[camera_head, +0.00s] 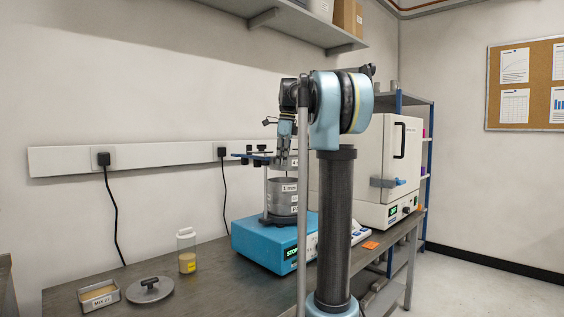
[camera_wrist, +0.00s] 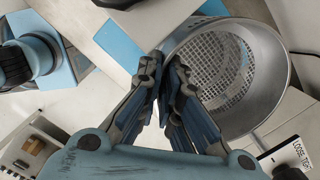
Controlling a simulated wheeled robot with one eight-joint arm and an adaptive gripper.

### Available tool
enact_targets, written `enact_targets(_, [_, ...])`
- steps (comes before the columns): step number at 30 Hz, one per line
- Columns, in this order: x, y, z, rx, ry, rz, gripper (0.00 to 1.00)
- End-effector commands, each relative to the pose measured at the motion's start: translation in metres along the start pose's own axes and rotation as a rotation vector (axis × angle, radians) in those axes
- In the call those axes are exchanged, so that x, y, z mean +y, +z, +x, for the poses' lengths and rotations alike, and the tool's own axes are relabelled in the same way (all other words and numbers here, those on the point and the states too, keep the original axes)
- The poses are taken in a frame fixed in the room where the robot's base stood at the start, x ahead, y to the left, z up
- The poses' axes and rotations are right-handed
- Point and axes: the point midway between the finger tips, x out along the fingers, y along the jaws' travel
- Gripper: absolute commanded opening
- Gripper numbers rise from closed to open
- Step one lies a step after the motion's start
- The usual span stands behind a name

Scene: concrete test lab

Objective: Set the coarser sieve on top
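The coarser sieve, a grey metal ring with an open mesh (camera_wrist: 215,70), fills the upper right of the wrist view. My gripper (camera_wrist: 165,68) is shut on its near rim. In the head view my gripper (camera_head: 285,150) points down and the held sieve (camera_head: 293,162) is above the stack, partly hidden by my arm. The stack of labelled grey sieves (camera_head: 283,190) stands on the blue shaker (camera_head: 262,243), between its rods. I cannot tell whether the held sieve touches the stack.
A dark blue clamp bar with black knobs (camera_head: 250,155) sits beside my gripper, on the rods. A round lid (camera_head: 150,290), a sample tray (camera_head: 99,296) and a jar (camera_head: 187,252) stand at the left of the bench. A white oven (camera_head: 398,165) stands behind my arm.

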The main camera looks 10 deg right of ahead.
Motion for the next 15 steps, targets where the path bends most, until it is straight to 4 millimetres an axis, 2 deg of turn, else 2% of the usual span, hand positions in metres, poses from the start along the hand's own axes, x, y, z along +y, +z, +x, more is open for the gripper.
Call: enact_targets(15, [0.001, -0.002, 0.029, 0.000, 0.000, -0.004, 0.00])
